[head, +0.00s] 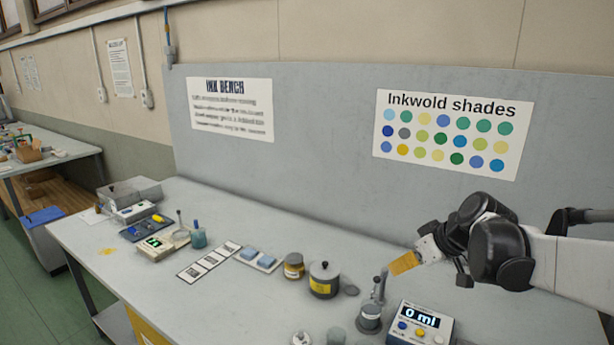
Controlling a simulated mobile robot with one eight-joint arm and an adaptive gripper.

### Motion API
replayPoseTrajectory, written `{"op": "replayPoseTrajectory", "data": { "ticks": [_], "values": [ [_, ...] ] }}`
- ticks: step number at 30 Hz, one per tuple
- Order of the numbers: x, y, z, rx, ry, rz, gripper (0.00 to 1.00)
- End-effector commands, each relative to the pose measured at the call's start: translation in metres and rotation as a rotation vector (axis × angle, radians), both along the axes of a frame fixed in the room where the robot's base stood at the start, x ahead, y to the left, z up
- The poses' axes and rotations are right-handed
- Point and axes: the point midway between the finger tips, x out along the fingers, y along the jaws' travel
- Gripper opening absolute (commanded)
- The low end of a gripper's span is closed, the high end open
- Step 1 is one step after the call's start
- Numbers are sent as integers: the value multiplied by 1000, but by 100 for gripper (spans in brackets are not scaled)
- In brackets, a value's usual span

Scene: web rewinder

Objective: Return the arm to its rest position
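My arm comes in from the right edge, with black joints and white links. My gripper (418,259) is at its end, above the right part of the bench (222,292) and apart from the bench top. A small orange-yellow piece shows at the gripper's tip. I cannot tell whether it is held or is part of the gripper, and the fingers are too small to read.
Below the gripper stand a grey metal device (369,318) and a dosing box (420,322) reading "0 ml". A dark lidded pot (323,280), an amber jar (293,266) and blue pads (259,257) stand left. A grey panel (322,130) rises behind.

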Motion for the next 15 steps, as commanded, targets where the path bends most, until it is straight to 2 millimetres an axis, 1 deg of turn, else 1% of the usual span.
{"op": "replayPoseTrajectory", "data": {
  "ticks": [1,5,6,8,9,12,15],
  "values": [
    [-22,11,6,-8,18,-33,0],
    [-73,28,14,-28,55,-146,0],
    [-88,32,15,-34,61,-181,0],
    [-112,36,15,-42,69,-232,0],
    [-127,39,14,-46,70,-266,0],
    [-164,43,8,-53,69,-349,0],
    [-194,44,0,-57,57,-421,0]
  ]
}}
